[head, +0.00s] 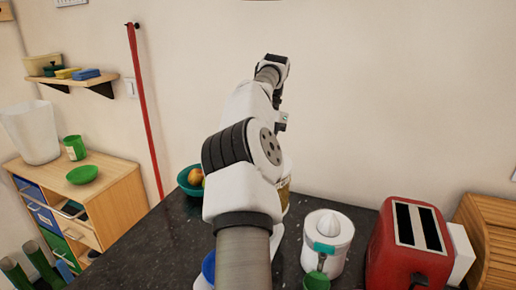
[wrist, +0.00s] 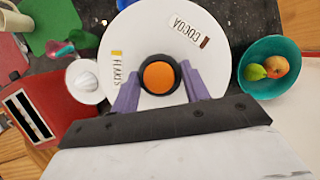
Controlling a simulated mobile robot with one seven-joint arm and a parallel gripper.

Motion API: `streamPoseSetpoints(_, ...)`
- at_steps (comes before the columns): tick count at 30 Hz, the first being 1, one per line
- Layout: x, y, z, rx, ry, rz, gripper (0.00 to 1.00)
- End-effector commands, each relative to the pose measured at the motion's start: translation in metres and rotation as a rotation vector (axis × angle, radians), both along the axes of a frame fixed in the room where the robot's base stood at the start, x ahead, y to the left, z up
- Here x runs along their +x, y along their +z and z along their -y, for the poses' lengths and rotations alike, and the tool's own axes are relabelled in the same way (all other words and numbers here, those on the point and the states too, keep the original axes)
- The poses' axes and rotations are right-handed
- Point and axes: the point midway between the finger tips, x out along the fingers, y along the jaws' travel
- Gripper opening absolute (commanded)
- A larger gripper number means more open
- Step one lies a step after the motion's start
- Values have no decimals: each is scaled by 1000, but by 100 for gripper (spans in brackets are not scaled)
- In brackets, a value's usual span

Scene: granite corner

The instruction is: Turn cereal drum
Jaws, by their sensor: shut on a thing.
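The cereal drum's round white top (wrist: 145,25) fills the middle of the wrist view. It carries a COCOA label (wrist: 186,28) with a brown bar at the upper right and a FLAKES label (wrist: 117,68) with a yellow bar at the left. A knob (wrist: 158,76) with an orange centre and a black rim sits in the middle of the top. My gripper (wrist: 158,80) has its purple fingers on either side of the knob and is shut on it. In the head view my arm hides most of the drum.
A white juicer (head: 326,240) and a red toaster (head: 410,245) stand right of the drum on the dark counter (head: 150,250). A teal fruit bowl (wrist: 245,73) is close to the drum on the other side. A wooden bread box (head: 490,235) is at the far right.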

Motion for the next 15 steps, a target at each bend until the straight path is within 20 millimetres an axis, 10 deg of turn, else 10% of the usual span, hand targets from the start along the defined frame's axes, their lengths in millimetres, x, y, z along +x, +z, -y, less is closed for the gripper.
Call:
streamPoseSetpoints(6,0,1,0,-1,-1,3,67)
streamPoseSetpoints(15,0,0,0,-1,-4,1,67)
